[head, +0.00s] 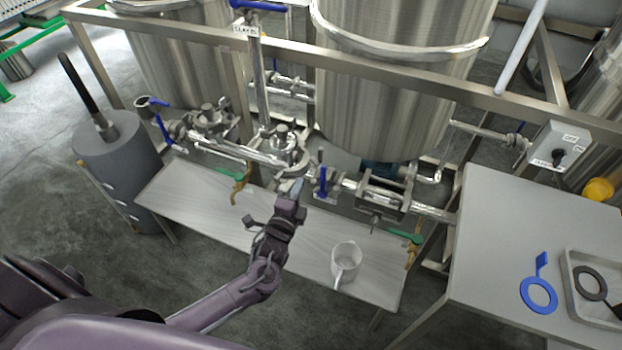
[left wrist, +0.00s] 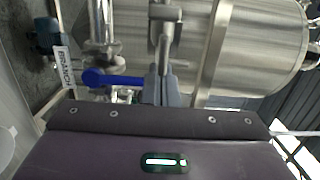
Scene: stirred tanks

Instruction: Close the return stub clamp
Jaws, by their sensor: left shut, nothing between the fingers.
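My left gripper (head: 297,186) is shut and empty, just below the pipework in front of the tanks. A steel clamp ring (head: 298,166) on the pipe is right above its fingertips; I cannot tell for sure that it is the return stub clamp. In the left wrist view the closed fingers (left wrist: 160,84) point at a steel clamp part (left wrist: 164,30), which shows just beyond their tips. I cannot tell whether they touch, or whether the clamp is open. My right gripper is not in view.
A blue valve handle (head: 321,182) is just right of the gripper. A white jug (head: 346,260) stands on the low bench (head: 190,205). The right table (head: 490,225) holds a blue ring (head: 538,295) and a tray (head: 574,300) with a dark gasket. A frame rail (head: 400,83) crosses above.

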